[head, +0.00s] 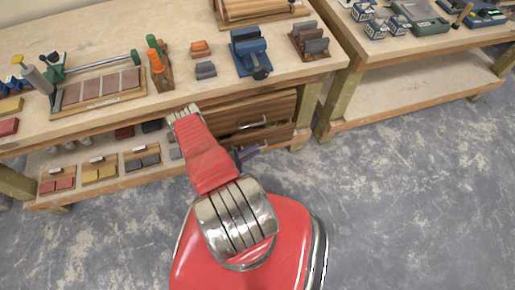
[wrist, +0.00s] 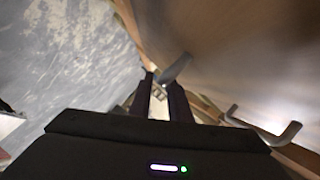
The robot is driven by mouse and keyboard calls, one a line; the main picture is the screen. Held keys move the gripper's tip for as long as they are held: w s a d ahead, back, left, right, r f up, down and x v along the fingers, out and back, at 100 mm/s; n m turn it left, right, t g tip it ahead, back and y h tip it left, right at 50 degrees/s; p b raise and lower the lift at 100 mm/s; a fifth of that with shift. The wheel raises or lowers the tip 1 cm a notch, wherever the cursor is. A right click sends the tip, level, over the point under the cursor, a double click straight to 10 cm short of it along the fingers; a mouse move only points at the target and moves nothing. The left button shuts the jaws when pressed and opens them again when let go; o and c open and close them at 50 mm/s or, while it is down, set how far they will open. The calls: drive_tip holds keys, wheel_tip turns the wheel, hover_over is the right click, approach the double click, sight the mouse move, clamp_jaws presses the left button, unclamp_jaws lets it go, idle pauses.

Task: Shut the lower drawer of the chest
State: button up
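The wooden chest (head: 285,105) stands on the bench's lower shelf. Its upper drawer front has a metal bar handle (head: 253,124). The lower drawer front (head: 272,137) shows below it, partly hidden by my arm; how far it stands out is hard to tell. My gripper (head: 250,152) is low in front of the lower drawer. In the wrist view its two dark fingers (wrist: 160,88) are apart, with a gap between them. A grey metal piece, seemingly a handle (wrist: 176,68), is at the fingertips; contact is unclear. Another bar handle (wrist: 265,127) is at right.
The bench top (head: 120,40) above holds a blue vise (head: 248,52), clamps and blocks. Small trays (head: 100,170) of blocks are on the lower shelf left of the chest. A second bench (head: 420,85) stands at right. Grey floor (head: 400,200) is clear in front.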

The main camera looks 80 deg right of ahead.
drive_tip(key=shift+x, duration=1.15)
drive_tip(key=shift+c, duration=0.7)
clamp_jaws()
